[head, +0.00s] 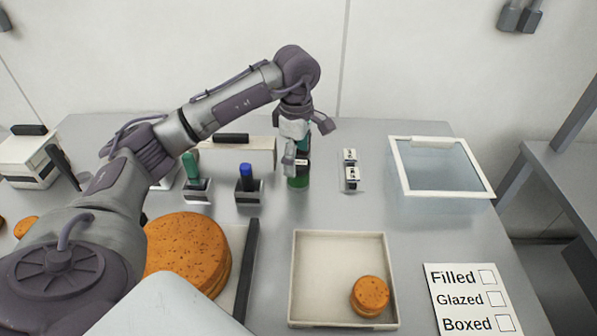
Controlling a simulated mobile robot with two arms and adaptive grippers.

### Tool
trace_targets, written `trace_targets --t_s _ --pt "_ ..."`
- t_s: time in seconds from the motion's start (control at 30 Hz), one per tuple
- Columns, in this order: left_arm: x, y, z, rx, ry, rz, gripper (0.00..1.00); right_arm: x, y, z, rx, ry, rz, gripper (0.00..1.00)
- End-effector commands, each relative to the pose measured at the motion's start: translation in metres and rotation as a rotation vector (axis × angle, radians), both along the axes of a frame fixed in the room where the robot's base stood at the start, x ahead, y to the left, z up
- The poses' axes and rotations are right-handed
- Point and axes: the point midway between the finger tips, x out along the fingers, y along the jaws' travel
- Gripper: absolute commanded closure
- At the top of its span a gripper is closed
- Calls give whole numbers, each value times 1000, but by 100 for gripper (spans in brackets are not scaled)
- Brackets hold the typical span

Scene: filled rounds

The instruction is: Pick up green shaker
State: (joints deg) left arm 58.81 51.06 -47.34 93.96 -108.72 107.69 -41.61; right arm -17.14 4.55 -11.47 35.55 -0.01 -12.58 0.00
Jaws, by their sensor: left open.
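The green shaker (299,183) stands upright at the back middle of the table, with a dark green body and a darker upper part. My left gripper (297,160) points down over it, open, with a finger beside and partly in front of its upper part. The gripper hides much of the shaker's top. I cannot tell whether the fingers touch it. My right gripper is not in view.
Left of the shaker are a blue-topped item (246,178) and a green-topped item (190,168) in stands. A small dispenser (351,172) is close on the right. A clear lidded box (440,172) stands farther right. A tray (318,265) holds a round cake (369,295).

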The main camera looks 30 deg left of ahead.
Motion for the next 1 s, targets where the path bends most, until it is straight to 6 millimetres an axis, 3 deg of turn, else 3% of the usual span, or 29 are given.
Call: trace_targets --t_s 0.3,0.57,1.0 --pt "1 -4 -42 0 3 0 15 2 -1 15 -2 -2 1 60" --pt "1 -4 -46 0 1 -1 15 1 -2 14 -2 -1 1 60" --pt "1 -4 -45 0 1 0 82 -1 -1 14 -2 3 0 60"
